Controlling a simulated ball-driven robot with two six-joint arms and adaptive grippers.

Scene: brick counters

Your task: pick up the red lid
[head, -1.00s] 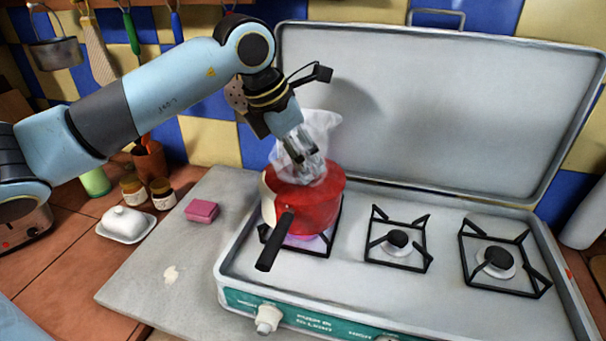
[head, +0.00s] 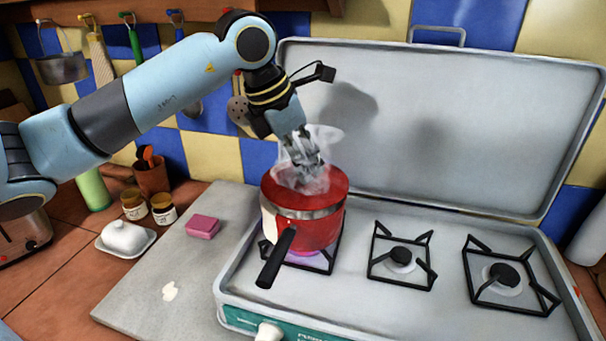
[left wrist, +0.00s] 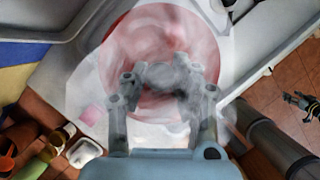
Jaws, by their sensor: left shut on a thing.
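The red lid (head: 328,181) is over the red pot (head: 318,232) on the left burner, with a silvery band showing beneath it. Whether the lid is clear of the pot's rim I cannot tell. My left gripper (head: 305,172) points down at the lid's middle and is shut on it. Steam blurs the fingertips and hides the grip point. In the left wrist view, the lid (left wrist: 150,42) fills the upper middle, behind the blurred fingers of the left gripper (left wrist: 165,82).
The pot's black handle (head: 276,258) points toward the front left. The raised stove cover (head: 430,130) stands behind. Two empty burners (head: 401,255) lie to the right. A pink sponge (head: 203,227) and white butter dish (head: 126,238) are left of the stove.

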